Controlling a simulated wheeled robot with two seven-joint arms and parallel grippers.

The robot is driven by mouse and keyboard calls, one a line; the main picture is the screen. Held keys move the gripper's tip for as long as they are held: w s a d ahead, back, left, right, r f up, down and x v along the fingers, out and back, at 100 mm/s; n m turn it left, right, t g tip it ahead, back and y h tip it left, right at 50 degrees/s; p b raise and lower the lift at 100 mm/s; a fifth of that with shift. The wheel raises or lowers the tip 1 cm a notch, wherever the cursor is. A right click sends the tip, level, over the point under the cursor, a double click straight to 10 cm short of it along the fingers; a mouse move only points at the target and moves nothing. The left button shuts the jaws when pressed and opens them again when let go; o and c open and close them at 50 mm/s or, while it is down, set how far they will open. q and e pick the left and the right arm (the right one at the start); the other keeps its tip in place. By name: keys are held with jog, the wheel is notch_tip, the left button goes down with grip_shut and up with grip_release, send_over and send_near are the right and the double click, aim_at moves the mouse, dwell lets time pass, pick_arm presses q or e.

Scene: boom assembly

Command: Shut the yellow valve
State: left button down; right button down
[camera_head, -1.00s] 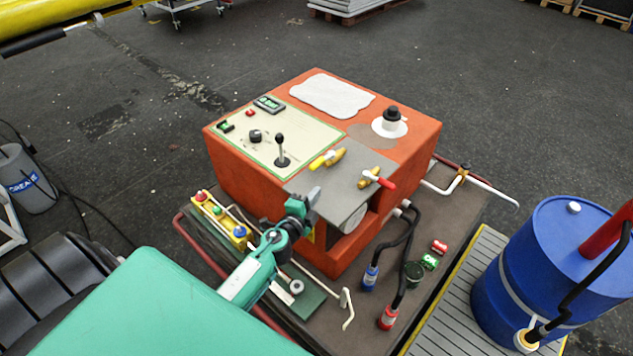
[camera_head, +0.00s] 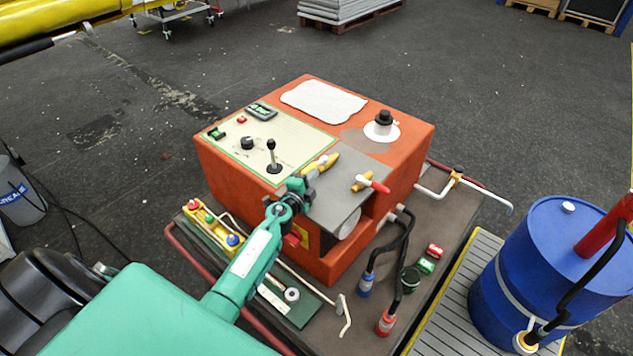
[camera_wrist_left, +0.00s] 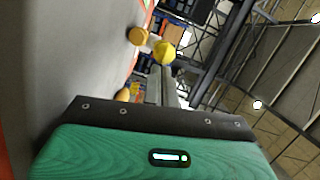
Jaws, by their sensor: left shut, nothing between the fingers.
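The yellow valve (camera_head: 320,165) is on the grey plate on top of the orange machine, with a bright yellow handle. In the left wrist view the yellow valve (camera_wrist_left: 164,51) shows just beyond the fingertips. My left gripper (camera_head: 309,176) is shut and empty, close beside the near left end of the valve's handle. In the left wrist view the gripper's fingers (camera_wrist_left: 157,82) point at the valve; I cannot tell whether they touch it. My right gripper is not in view.
A second valve with a red handle (camera_head: 373,184) sits just right on the same grey plate (camera_head: 334,202). A black joystick (camera_head: 272,155) stands on the panel to the left.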

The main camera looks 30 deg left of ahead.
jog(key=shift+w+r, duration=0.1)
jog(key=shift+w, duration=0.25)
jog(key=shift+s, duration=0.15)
